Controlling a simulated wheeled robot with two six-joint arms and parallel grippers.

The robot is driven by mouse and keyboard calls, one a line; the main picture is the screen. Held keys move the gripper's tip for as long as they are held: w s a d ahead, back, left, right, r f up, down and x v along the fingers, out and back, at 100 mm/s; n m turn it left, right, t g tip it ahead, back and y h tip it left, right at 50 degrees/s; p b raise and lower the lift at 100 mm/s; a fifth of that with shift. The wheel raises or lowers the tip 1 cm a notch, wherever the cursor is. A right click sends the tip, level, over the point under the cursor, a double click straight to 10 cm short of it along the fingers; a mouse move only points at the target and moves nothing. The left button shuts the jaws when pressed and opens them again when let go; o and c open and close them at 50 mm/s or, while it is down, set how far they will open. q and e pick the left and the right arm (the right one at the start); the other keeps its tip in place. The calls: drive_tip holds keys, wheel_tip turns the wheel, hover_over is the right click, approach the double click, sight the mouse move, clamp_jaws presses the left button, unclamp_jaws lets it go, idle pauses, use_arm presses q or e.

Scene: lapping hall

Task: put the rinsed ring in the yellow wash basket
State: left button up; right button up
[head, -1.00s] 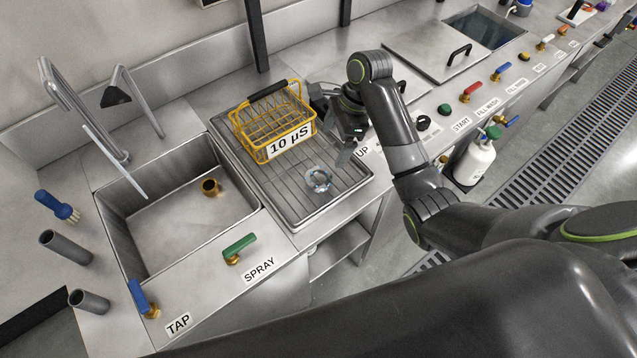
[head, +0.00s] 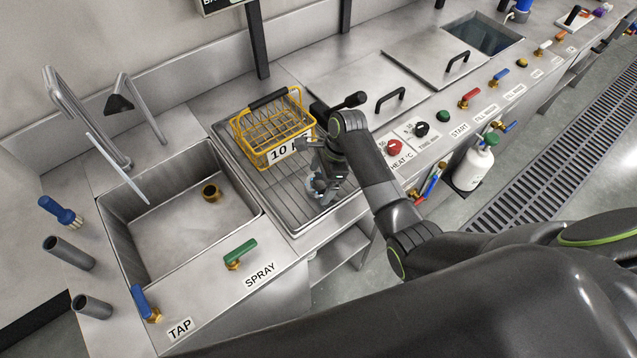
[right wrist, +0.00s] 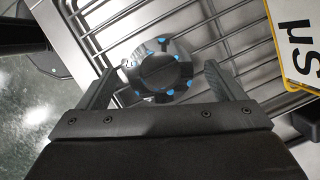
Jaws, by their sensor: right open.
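The ring (head: 319,185), a pale metal ring, lies on the wire drain rack right of the sink, partly hidden by my right gripper in the head view. In the right wrist view the ring (right wrist: 158,70) looks round and grey with blue marks around it. My right gripper (head: 325,183) is open over the rack. Its fingers (right wrist: 158,82) stand on either side of the ring, with a gap visible at each side. The yellow wash basket (head: 272,127) stands upright on the rack behind the ring, with a black handle and a "10 µS" label. My left gripper is out of view.
The sink (head: 180,215) lies left of the rack (head: 290,205); a brass drain fitting (head: 211,192) is in it. Green and blue valve levers sit along the front. Covered tanks (head: 365,85) stand to the right. The basket's label side (right wrist: 296,50) is close to my right fingers.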

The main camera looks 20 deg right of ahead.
drive_tip(key=c, duration=1.4)
